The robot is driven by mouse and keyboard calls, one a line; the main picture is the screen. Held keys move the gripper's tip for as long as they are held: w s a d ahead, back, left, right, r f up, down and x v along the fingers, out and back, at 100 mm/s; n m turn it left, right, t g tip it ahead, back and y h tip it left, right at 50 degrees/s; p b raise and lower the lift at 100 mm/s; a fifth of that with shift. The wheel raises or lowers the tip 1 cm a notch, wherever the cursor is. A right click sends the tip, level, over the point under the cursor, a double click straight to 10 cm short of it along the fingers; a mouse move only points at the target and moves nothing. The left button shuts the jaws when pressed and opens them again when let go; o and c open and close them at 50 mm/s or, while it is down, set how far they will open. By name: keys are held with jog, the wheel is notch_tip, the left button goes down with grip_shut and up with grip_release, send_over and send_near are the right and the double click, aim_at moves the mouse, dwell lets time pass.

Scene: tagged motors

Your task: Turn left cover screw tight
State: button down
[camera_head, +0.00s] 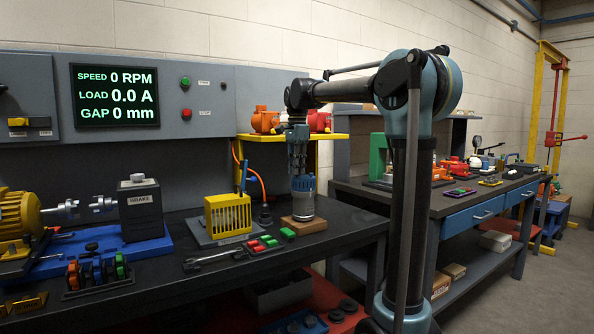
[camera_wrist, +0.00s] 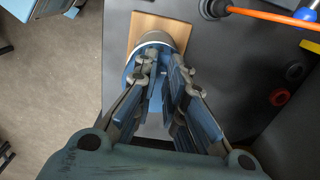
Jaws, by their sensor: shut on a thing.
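A small upright motor (camera_head: 304,207) with a blue top and silver lower body stands on a wooden block (camera_head: 303,222) on the dark bench. My gripper (camera_head: 299,172) points straight down onto the motor's top. In the wrist view my gripper (camera_wrist: 164,72) has its fingers close together over the motor (camera_wrist: 155,41), shut on a part at its blue top. The fingers hide that part, and I cannot make out a separate left cover screw. The wooden block (camera_wrist: 143,24) also shows beyond the fingers there.
A yellow slotted cover (camera_head: 228,215) stands left of the motor. Red and green blocks (camera_head: 262,242) and wrenches (camera_head: 212,258) lie in front. A brake unit (camera_head: 139,205) and yellow motor (camera_head: 18,215) are farther left. An orange cable (camera_wrist: 262,15) runs behind.

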jog(key=shift+m, duration=0.3)
jog(key=c, duration=1.6)
grip_release()
notch_tip(320, 180, up, 12)
jog(key=shift+w+f, duration=0.1)
jog(key=shift+w, duration=0.05)
